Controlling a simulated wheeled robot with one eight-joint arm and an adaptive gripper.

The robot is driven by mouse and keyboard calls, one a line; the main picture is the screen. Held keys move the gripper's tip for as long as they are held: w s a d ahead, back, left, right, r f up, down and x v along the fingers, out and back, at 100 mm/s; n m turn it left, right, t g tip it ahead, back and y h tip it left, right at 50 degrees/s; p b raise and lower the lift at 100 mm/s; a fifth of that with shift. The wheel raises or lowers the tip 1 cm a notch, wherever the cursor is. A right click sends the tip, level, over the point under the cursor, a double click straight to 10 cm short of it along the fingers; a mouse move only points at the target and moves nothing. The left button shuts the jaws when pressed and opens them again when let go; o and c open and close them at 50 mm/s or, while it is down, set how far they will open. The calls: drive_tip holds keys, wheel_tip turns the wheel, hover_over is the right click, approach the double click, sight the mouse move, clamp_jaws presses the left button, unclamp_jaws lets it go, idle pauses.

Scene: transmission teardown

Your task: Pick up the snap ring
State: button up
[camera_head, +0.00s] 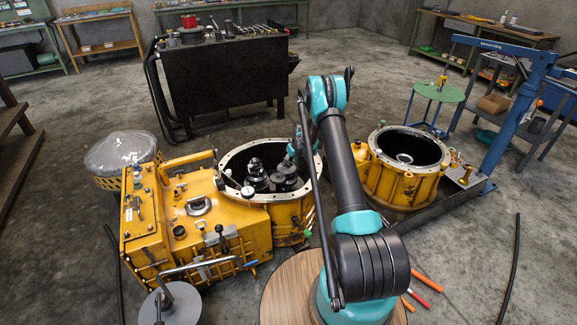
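A large yellow transmission housing (245,219) lies on the floor at centre left, with its round, bolted bell opening facing up. Dark shafts and gears (258,180) stand inside the opening. My arm reaches over its right rim, and my wrist is at the inner right side of the opening. My gripper (285,167) seems to be low beside the gears. Its fingers are dark and small against dark parts, so their opening and any contact are unclear. I cannot make out the snap ring for certain; it may be hidden among the gears.
A second yellow round housing (398,190) stands at right, with a pale ring-shaped part inside. A blue hoist (508,110) is beyond it. A black workbench (225,80) with tools stands behind. Orange-handled tools (426,279) lie at front right. Open concrete floor lies between them.

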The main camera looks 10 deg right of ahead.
clamp_jaws()
wheel_tip(320, 180, up, 20)
idle(0.8)
